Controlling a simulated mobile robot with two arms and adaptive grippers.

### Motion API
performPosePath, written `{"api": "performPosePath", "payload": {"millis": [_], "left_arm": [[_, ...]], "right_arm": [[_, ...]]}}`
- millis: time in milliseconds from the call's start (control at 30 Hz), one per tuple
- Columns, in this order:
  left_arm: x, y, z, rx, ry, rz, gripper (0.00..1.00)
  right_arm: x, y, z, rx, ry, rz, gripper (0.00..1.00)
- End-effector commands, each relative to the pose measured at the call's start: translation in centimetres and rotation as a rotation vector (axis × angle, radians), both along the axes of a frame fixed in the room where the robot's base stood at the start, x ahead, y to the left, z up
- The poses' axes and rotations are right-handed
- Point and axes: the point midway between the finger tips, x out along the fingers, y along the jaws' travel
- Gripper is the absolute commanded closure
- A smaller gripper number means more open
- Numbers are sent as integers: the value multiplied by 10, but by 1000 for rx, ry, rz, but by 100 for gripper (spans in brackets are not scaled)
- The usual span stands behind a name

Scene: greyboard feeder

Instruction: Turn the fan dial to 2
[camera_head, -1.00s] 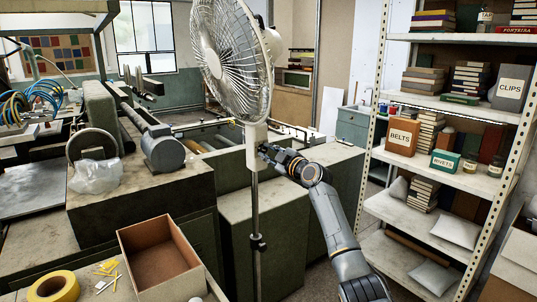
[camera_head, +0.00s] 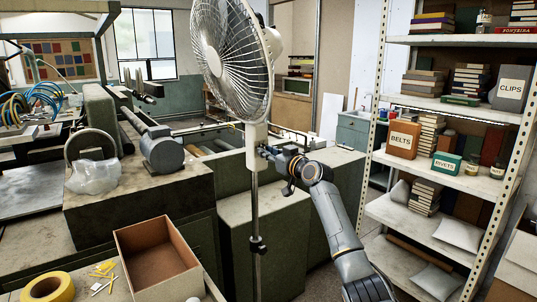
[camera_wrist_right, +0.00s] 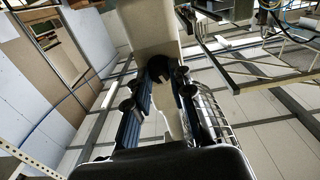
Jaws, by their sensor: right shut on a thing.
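The fan (camera_head: 232,58) stands upright on a thin pole, with its round wire cage facing left. Its pale control box (camera_head: 256,146) sits below the cage. My right gripper (camera_head: 265,151) reaches in from the right and is at the side of this box. In the right wrist view my right gripper (camera_wrist_right: 160,85) has its two fingers shut on a small dark dial (camera_wrist_right: 157,68) on the pale box (camera_wrist_right: 152,30). The dial is mostly hidden by the fingers, and its marks cannot be read. My left gripper is not in view.
Green machine cabinets (camera_head: 265,240) stand behind the fan pole. An open cardboard box (camera_head: 155,255) and a yellow tape roll (camera_head: 48,287) are at the front left. A metal shelf (camera_head: 450,105) with books and labelled boxes stands on the right.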

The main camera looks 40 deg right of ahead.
Motion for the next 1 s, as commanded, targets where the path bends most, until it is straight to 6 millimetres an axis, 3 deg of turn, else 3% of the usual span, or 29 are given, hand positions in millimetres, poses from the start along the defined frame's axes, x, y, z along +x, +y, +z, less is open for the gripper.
{"api": "performPosePath", "payload": {"millis": [500, 1000], "left_arm": [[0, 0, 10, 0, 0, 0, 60], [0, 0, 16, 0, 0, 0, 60]], "right_arm": [[0, 1, 0, 459, -55, 1, 100], [0, 0, 0, 671, -83, 0, 100]]}}
